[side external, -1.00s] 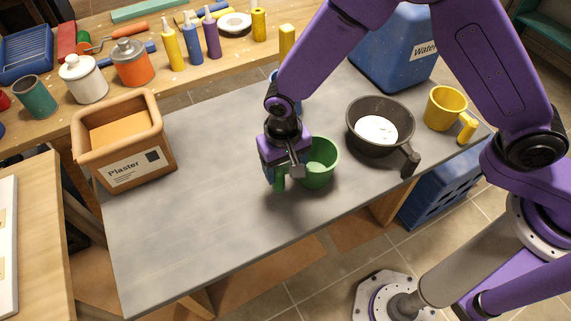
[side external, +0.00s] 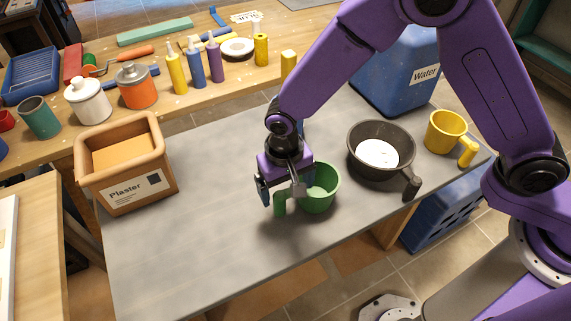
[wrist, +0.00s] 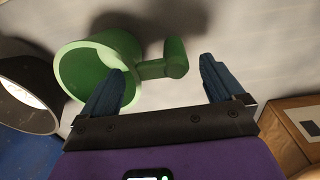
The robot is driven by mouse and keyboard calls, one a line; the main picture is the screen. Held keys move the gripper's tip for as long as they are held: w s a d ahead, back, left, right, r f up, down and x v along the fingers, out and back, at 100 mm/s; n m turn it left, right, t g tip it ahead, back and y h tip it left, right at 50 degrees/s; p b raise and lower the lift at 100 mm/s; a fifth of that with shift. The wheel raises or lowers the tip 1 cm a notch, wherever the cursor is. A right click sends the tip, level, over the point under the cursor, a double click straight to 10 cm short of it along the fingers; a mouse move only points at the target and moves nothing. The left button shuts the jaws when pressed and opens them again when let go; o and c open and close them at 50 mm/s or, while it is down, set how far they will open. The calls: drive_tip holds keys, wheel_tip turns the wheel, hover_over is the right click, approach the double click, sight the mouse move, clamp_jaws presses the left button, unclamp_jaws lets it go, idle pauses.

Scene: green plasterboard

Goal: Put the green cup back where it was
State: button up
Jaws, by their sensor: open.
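The green cup (side external: 322,190) stands upright on the grey table, left of the dark pan. Its handle (side external: 280,203) points left, toward my gripper. My gripper (side external: 279,197) is open and low over the table at the handle. In the wrist view the green cup (wrist: 97,65) is at upper left, and its handle (wrist: 174,58) lies in the gap between the two blue fingertips (wrist: 165,80). The left fingertip overlaps the cup's rim in that view. I cannot tell whether either finger touches the handle.
The dark pan (side external: 357,158) with white contents stands right of the cup, and the yellow cup (side external: 446,132) is farther right. The plaster box (side external: 128,190) is at the table's left. A blue water container (side external: 395,75) stands behind. The table's left middle and front are clear.

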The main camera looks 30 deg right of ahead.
wheel_tip(320, 180, up, 10)
drive_tip(key=shift+a+r, duration=0.2)
drive_tip(key=shift+a, duration=0.05)
drive_tip(key=shift+s+d, duration=0.1)
drive_tip(key=s+d+r+n, duration=0.3)
drive_tip(key=s+d+n, duration=0.3)
drive_tip(key=s+d, duration=0.4)
drive_tip(key=s+d+r+n, duration=0.3)
drive_tip(key=s+d+n, duration=0.4)
drive_tip(key=d, duration=1.1)
drive_tip(key=s, duration=0.3)
drive_tip(key=shift+s+d+r+y, duration=0.2)
drive_tip(key=shift+s+y, duration=0.05)
drive_tip(key=shift+y, duration=0.15)
